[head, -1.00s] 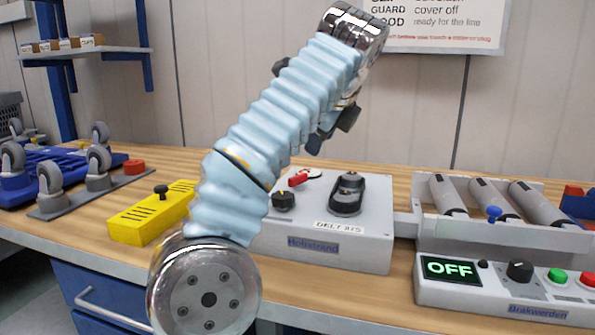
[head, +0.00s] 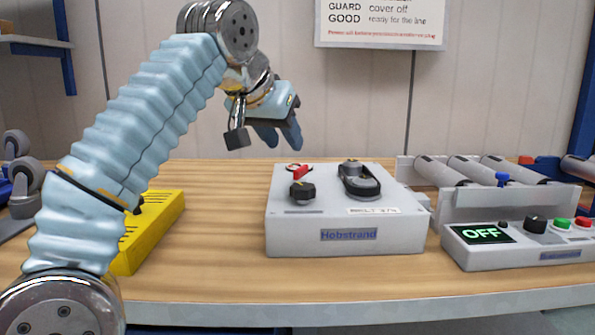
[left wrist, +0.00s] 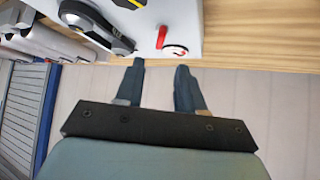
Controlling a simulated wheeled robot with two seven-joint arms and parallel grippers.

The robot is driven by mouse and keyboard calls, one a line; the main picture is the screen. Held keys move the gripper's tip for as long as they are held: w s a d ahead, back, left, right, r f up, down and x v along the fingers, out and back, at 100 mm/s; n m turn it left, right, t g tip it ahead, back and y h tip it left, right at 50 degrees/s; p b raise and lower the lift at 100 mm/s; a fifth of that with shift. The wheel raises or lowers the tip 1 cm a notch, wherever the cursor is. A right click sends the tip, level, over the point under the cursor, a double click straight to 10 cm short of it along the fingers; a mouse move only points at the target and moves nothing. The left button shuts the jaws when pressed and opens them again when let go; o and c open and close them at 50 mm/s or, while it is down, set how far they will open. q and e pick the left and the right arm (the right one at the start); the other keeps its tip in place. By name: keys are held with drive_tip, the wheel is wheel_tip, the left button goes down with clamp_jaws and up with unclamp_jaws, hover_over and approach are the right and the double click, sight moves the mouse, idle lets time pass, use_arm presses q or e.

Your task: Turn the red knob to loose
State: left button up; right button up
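The red knob (head: 298,171) is a small lever on a white round dial at the back left of the grey Hobstrand box (head: 390,235). The dial's markings are too small to read. The red knob also shows in the left wrist view (left wrist: 162,37), near the top, beyond the fingertips. My left gripper (head: 279,138) is above and behind the box, a little left of the red knob and apart from it. Its two fingers stand apart with nothing between them in the left wrist view (left wrist: 160,72). My right gripper is not in view.
A black knob (head: 302,191) sits just in front of the red one, and a dark oval fitting (head: 360,182) to its right. A yellow block (head: 150,225) lies left. A control panel reading OFF (head: 483,235) and rollers (head: 440,172) stand right. Bare wooden bench (head: 225,215) lies between block and box.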

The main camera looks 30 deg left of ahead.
sight(301, 167)
use_arm(q)
drive_tip(key=b+x, duration=0.2)
drive_tip(key=x, duration=0.7)
drive_tip(key=shift+w+f, duration=0.1)
